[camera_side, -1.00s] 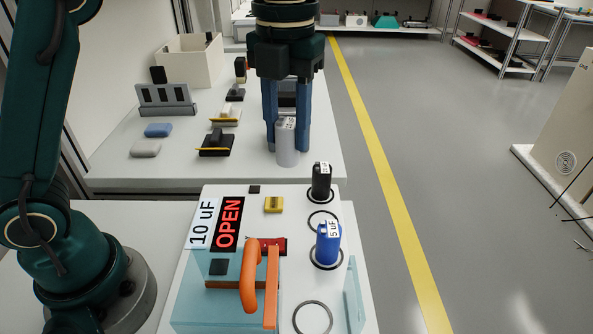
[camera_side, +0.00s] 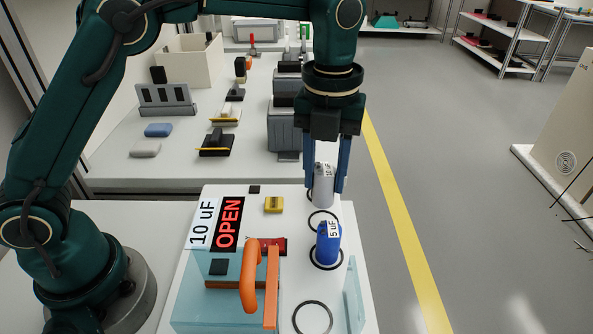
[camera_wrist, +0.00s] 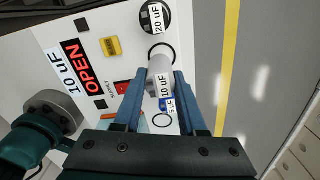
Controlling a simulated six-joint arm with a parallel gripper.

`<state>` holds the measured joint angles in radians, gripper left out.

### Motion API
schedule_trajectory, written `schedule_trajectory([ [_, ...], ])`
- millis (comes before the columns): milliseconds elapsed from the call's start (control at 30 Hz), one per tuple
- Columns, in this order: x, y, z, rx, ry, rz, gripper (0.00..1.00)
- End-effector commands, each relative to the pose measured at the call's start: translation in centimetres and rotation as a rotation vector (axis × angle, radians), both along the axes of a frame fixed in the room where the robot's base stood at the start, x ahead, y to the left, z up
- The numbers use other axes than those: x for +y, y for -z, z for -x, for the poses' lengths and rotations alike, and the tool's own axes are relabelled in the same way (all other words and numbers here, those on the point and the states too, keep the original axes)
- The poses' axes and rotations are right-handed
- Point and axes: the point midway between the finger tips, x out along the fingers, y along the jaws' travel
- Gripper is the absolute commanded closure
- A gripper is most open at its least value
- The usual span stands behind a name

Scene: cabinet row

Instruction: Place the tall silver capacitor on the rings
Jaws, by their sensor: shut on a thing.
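My gripper (camera_side: 323,188) is shut on the tall silver capacitor (camera_side: 324,182), which hangs upright between the blue fingers. In the wrist view the silver capacitor (camera_wrist: 159,72) carries a 10 uF label and partly covers an empty black ring (camera_wrist: 163,45). That ring (camera_side: 322,221) lies just below the capacitor in the side view. The blue 5 uF capacitor (camera_side: 328,246) stands inside another ring. A further empty ring (camera_side: 312,318) lies at the front. The black 20 uF capacitor (camera_wrist: 154,18) stands in the far ring and is hidden behind the silver one in the side view.
A 10 uF OPEN sign (camera_side: 216,222), a yellow block (camera_side: 274,205) and an orange handle (camera_side: 258,280) on a clear cover are left of the rings. A clear panel (camera_side: 353,295) stands at the right edge. The back table (camera_side: 110,168) holds several small items.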

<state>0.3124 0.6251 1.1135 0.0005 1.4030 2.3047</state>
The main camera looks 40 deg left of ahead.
Motion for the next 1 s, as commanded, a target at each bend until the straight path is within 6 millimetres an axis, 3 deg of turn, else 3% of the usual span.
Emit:
schedule_trajectory([
  [400,-0.4,4.1,0.0,0.003,0.000,-0.001,1.00],
  [800,-0.4,4.5,0.0,0.000,0.000,0.000,1.00],
  [833,-0.4,4.6,0.0,0.000,0.000,0.000,0.56],
  [900,-0.4,4.6,0.0,0.000,0.000,0.000,0.30],
  [1000,-0.4,4.5,0.0,0.000,0.000,0.000,0.30],
])
